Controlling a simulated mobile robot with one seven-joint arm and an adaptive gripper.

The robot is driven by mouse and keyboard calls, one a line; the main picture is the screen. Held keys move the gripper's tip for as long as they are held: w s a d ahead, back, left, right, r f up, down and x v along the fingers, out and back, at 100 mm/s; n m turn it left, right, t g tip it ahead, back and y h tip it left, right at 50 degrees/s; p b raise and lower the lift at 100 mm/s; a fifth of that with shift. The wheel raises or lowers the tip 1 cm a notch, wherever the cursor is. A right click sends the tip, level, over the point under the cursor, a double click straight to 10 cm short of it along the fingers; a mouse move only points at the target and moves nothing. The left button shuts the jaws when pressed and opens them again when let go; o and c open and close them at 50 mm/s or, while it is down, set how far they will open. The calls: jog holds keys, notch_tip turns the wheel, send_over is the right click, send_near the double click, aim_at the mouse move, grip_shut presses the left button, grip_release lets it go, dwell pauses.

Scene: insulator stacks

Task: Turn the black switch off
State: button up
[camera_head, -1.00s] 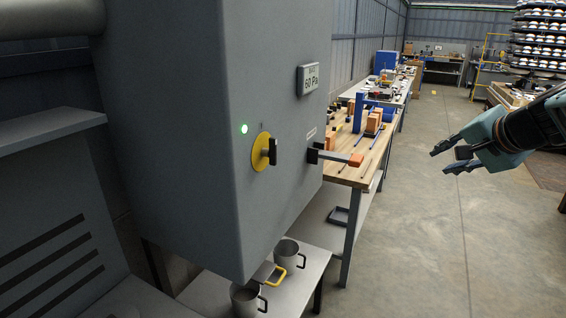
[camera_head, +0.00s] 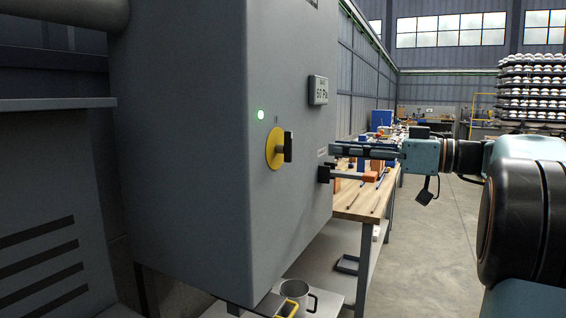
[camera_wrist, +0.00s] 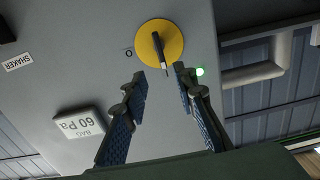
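The black switch (camera_head: 288,147) is a narrow handle on a yellow disc (camera_head: 272,150) on the grey cabinet. It stands upright in the head view. In the wrist view the black switch (camera_wrist: 158,47) lies across the yellow disc (camera_wrist: 175,42), ahead of the fingertips, with an "O" mark to its left. My gripper (camera_head: 334,150) is right of the switch in the head view, pointing left. In the wrist view my gripper (camera_wrist: 158,78) is open, with nothing between its fingers and a gap to the switch.
A green light (camera_head: 261,115) glows beside the disc. A "60 Pa" display (camera_head: 318,90) is above right. A lever with an orange end (camera_head: 370,177) sticks out just below my gripper.

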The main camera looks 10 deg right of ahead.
aim_at(285, 147)
jog(key=x, duration=1)
jog(key=shift+w+a, duration=0.15)
jog(key=shift+a, duration=0.15)
jog(key=shift+r, duration=0.1)
jog(key=shift+c, duration=0.2)
grip_shut()
